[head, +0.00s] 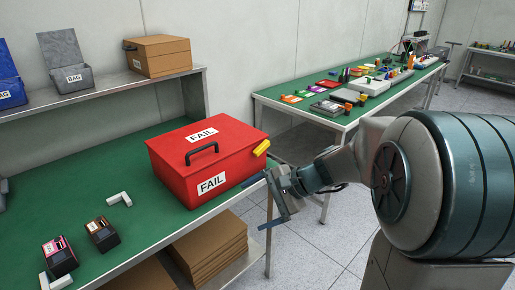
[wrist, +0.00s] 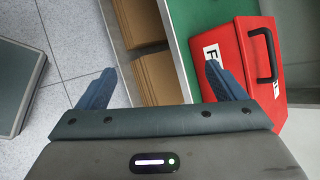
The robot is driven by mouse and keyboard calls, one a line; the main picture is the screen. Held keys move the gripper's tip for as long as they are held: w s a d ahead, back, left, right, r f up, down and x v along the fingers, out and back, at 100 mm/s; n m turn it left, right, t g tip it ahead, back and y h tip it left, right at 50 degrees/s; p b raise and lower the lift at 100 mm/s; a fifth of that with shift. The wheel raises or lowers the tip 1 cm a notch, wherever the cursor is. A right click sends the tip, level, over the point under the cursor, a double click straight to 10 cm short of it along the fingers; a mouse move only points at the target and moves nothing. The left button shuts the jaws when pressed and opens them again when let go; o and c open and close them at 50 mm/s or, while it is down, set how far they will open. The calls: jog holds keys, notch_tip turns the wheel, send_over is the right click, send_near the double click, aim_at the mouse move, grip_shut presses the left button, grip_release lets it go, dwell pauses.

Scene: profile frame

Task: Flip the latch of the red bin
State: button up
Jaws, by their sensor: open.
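The red bin (head: 208,165) stands on the green tabletop with its lid closed. It has a black handle and white FAIL labels. A yellow latch (head: 261,148) sticks out at its right side, near the top. My gripper (head: 260,201) is in front of the bin's right end, just off the table edge, open and empty. In the wrist view the two blue fingers (wrist: 158,85) are spread wide apart. The red bin (wrist: 238,68) shows there at the right, beyond the right finger. The latch cannot be made out in the wrist view.
Two small devices (head: 103,233) and white brackets (head: 119,199) lie on the green table (head: 60,200). A shelf (head: 105,96) behind holds bins and a brown box (head: 158,56). Cardboard (head: 210,246) is stacked below. Another cluttered table (head: 290,104) stands behind; the floor (head: 325,240) between is clear.

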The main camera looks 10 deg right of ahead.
jog(key=w+d+f+m+t+y+b, duration=0.1)
jog(key=w+d+m+t, duration=0.25)
jog(key=w, duration=0.25)
jog(key=w+d+f+m+t+y+b, duration=0.2)
jog(key=w+d+m, duration=0.15)
jog(key=w, duration=0.25)
jog(key=m+t+h, duration=0.2)
jog(key=m+t, duration=0.4)
jog(key=m, duration=0.1)
send_near(263, 148)
jog(key=x, duration=0.8)
jog(key=shift+w+a, duration=0.1)
jog(key=shift+w, duration=0.2)
jog(key=c, duration=1)
